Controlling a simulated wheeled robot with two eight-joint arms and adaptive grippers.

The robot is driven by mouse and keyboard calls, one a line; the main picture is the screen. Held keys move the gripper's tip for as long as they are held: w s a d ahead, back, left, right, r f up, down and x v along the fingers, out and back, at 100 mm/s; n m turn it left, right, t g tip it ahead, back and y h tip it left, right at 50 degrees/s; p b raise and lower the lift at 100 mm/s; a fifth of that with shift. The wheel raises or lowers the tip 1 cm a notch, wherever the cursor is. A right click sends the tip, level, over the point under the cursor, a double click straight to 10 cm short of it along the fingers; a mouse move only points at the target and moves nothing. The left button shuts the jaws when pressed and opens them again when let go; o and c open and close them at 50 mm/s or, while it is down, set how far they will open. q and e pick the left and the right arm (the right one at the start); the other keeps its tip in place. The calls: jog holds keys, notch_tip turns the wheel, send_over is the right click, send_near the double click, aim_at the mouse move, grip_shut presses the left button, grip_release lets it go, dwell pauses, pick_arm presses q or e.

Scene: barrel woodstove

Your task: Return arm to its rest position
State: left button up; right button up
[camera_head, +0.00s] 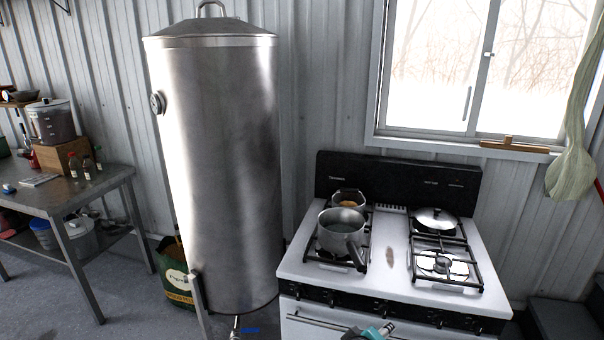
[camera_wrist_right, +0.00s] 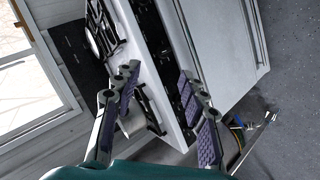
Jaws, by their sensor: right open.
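My right gripper (camera_wrist_right: 158,72) shows in the right wrist view with its two purple-padded fingers spread apart and nothing between them. Behind the fingers are the stove's white top edge and dark knobs; the wrist view is tilted, and I cannot tell the exact gap to the stove. In the head view only a small teal and grey piece of my own arm or gripper shows at the bottom edge, in front of the stove (camera_head: 398,282). My left gripper is not in view.
A pot (camera_head: 341,230) stands on the stove's front left burner, with another pot (camera_head: 349,197) behind it. A lid (camera_head: 435,218) lies at the back right. A tall metal tank (camera_head: 222,170) stands left of the stove. A metal table (camera_head: 75,197) is farther left.

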jog(key=s+f+m+g+y, duration=0.1)
jog(key=s+m+y, duration=0.5)
jog(key=s, duration=0.7)
jog(key=shift+f, duration=0.6)
